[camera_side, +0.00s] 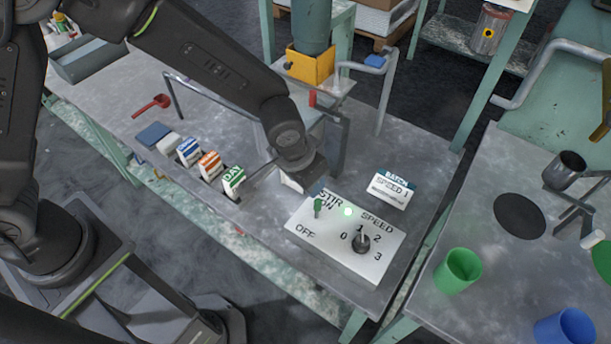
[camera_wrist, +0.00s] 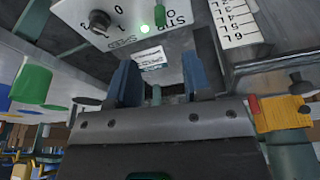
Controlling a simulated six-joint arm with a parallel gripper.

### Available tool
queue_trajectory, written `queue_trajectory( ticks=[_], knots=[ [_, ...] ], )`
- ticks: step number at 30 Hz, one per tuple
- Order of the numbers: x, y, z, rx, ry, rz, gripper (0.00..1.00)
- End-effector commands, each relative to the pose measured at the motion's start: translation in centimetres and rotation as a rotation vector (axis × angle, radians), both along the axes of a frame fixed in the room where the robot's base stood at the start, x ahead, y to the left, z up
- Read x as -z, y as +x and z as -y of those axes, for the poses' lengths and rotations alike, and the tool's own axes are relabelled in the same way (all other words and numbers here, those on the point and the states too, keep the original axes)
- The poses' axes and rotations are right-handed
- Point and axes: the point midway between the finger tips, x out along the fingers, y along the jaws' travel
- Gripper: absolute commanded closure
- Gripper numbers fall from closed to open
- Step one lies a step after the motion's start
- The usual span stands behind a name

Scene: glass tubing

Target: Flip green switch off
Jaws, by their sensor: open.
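The green switch (camera_side: 318,206) stands on a white control panel (camera_side: 330,246), beside the ON label and away from OFF. A lit green lamp (camera_side: 347,211) is to its right. My gripper (camera_side: 317,188) is just behind the switch, near the panel's far edge; I cannot tell whether it touches. In the wrist view, my gripper (camera_wrist: 159,82) shows two blue fingers apart with nothing between them. The green switch (camera_wrist: 160,15) is at the top there, beyond the fingertips, partly cut off by the frame.
A black speed knob (camera_side: 360,242) is on the panel, right of the switch. A small SPEED 1 card (camera_side: 391,190) stands behind the panel. A green cup (camera_side: 458,270) is on the right table.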

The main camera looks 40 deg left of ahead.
Motion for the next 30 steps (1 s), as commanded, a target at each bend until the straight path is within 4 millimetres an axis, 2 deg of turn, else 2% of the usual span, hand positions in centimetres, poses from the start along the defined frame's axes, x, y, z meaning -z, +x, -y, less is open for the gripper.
queue_trajectory(
  ticks=[2,7,11,16,23,26,30],
  knots=[
    [0.0,0.0,0.0,0.000,0.000,0.000,0.55],
    [0.4,0.7,-0.5,0.006,0.012,-0.034,0.70],
    [1.3,2.6,-2.0,0.045,0.019,-0.150,0.82],
    [2.3,5.3,-3.7,0.155,-0.074,-0.331,0.99],
    [2.3,7.5,-4.7,0.290,-0.236,-0.422,1.00],
    [2.5,7.6,-4.7,0.311,-0.259,-0.428,1.00],
    [4.0,7.2,-4.1,0.314,-0.259,-0.430,1.00]
  ],
)
